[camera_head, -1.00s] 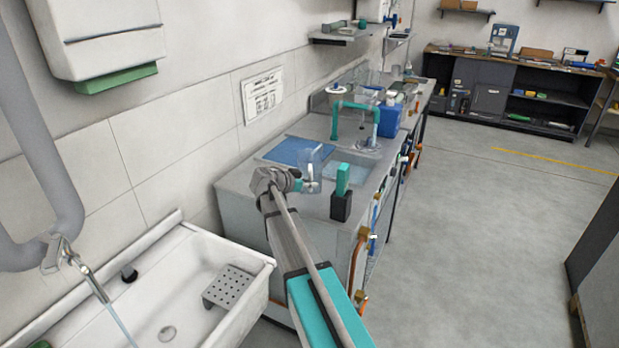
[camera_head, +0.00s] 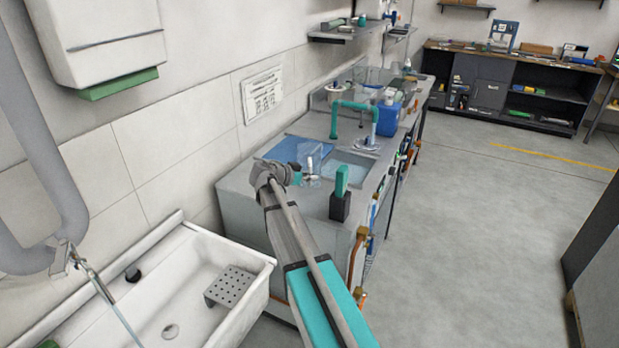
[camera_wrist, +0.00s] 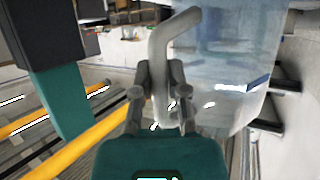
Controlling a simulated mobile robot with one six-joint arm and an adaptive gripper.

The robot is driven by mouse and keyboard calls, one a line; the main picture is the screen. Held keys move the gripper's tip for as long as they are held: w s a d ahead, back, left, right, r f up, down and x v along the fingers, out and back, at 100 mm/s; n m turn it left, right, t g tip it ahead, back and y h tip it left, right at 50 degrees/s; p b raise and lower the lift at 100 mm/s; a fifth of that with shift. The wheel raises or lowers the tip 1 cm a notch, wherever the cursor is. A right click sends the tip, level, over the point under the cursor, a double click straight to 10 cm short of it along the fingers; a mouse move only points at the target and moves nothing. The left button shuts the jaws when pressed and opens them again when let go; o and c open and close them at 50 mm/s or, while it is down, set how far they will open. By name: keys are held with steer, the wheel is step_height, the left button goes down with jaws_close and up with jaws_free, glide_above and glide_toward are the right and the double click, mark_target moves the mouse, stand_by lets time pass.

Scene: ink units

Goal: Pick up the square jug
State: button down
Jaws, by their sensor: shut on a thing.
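The square jug (camera_head: 313,163) is clear and see-through, with a pale grey handle. In the head view it is faint, over the near end of the bench by the blue mat, partly covered by my gripper (camera_head: 294,178). In the wrist view the jug's clear body (camera_wrist: 225,60) fills the upper right and its bent handle (camera_wrist: 172,32) runs down between my fingers. My gripper (camera_wrist: 160,80) is shut on the handle. I cannot tell whether the jug's bottom touches the bench.
A teal block in a dark stand (camera_head: 340,200) is close right of the jug. The blue mat (camera_head: 292,150) and a sunken basin (camera_head: 345,171) lie behind. A teal tap pipe (camera_head: 337,118) and blue container (camera_head: 388,120) stand farther back. A white sink (camera_head: 205,275) is at near left.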

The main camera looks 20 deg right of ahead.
mark_target(309, 163)
steer(key=shift+r+p, duration=3.1)
steer(key=shift+r, duration=0.4)
steer(key=shift+w+a, duration=0.1)
